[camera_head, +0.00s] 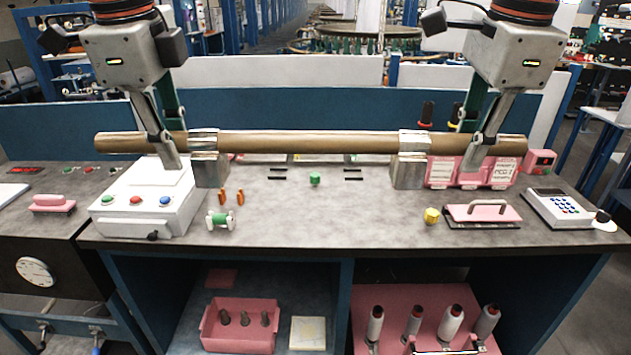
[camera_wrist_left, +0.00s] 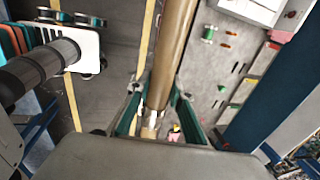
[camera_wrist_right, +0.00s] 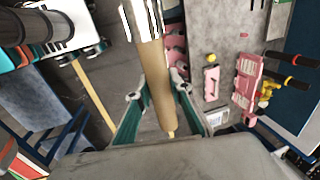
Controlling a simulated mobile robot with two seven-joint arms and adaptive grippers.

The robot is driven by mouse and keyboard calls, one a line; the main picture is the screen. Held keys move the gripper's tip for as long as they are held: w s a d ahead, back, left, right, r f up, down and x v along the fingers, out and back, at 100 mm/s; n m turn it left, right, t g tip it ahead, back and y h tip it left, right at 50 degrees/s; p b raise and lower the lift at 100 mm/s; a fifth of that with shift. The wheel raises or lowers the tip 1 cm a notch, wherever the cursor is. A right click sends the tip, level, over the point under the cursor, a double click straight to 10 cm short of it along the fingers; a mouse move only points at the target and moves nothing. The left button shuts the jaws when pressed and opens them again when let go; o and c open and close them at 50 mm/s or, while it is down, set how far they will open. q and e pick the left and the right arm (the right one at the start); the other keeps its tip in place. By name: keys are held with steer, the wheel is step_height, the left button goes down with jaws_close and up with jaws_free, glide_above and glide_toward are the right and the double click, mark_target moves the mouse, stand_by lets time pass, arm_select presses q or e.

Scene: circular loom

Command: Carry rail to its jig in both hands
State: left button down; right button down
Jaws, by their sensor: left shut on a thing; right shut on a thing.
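The rail is a long brown tube (camera_head: 300,143) with a silver collar near each end, held nearly level across the bench. My left gripper (camera_head: 172,148) is shut on it outside the left collar, and my right gripper (camera_head: 478,148) is shut on it outside the right collar. The tube runs between the green fingers in the left wrist view (camera_wrist_left: 170,60) and the right wrist view (camera_wrist_right: 155,85). Two grey metal blocks, seemingly the jig (camera_head: 210,170), appear directly beneath the collars. I cannot tell whether the collars touch the blocks.
A white button box (camera_head: 145,205) stands below the rail's left end. A green spool piece (camera_head: 220,220) and yellow knob (camera_head: 431,215) lie near the front. The bench middle is mostly clear.

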arm_select(q)
steer(key=shift+s, duration=0.35)
arm_select(e)
steer(key=shift+s, duration=0.3)
arm_select(q)
steer(key=shift+w, duration=0.2)
arm_select(e)
steer(key=shift+w, duration=0.2)
arm_select(q)
steer(key=shift+f, duration=0.1)
arm_select(e)
steer(key=shift+f, duration=0.15)
